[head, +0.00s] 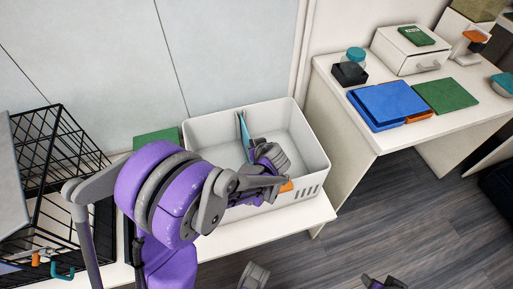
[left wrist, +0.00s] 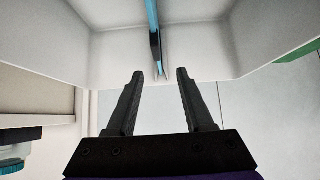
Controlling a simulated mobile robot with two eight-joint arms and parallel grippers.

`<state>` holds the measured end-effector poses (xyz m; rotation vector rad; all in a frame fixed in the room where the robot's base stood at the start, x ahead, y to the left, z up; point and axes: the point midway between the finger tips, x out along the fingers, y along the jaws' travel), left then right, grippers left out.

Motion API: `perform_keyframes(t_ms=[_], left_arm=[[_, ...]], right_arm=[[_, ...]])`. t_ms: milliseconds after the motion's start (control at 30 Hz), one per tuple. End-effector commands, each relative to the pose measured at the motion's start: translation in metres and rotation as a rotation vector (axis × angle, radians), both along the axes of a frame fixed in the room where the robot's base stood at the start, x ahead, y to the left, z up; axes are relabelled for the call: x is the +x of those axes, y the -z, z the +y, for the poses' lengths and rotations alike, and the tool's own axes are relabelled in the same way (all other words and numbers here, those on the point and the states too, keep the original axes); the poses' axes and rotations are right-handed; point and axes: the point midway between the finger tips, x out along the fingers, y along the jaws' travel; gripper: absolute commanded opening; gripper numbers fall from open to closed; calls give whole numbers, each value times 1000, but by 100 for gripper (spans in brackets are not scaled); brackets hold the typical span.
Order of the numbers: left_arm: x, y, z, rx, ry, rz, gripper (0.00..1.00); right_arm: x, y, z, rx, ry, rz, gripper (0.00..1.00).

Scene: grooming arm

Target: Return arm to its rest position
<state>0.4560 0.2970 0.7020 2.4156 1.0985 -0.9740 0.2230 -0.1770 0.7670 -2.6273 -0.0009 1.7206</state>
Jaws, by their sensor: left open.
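My left arm reaches in from the left over a white bin (head: 310,150). My left gripper (head: 252,150) is low inside or just above the bin, and its jaw is partly hidden by the arm. In the left wrist view the left gripper (left wrist: 159,74) is open with a gap between its two dark fingers. A thin blue upright item (head: 242,128) stands in the bin close to the gripper. In the wrist view the blue item (left wrist: 153,18) runs down to the gap between the fingertips; whether it touches them I cannot tell.
A black wire basket (head: 60,140) stands at the left. A green item (head: 157,138) lies behind my arm. A desk at the right holds a blue folder (head: 390,103), a green board (head: 445,95) and a white drawer box (head: 408,50). Dark floor lies in between.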

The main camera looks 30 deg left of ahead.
Motion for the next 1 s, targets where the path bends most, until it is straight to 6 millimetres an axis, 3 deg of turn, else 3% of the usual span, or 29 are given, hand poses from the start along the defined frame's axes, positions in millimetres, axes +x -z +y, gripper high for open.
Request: perform_keyframes(t_ms=[667, 767, 1000], left_arm=[[-5, -5, -2, -5, 15, 16, 52], [-21, -17, -10, -17, 64, 61, 52], [-94, -52, -45, -77, 304, 228, 52]], right_arm=[[0, 0, 0, 0, 0, 0, 50], [0, 0, 0, 0, 0, 0, 50], [0, 0, 0, 0, 0, 0, 50]])
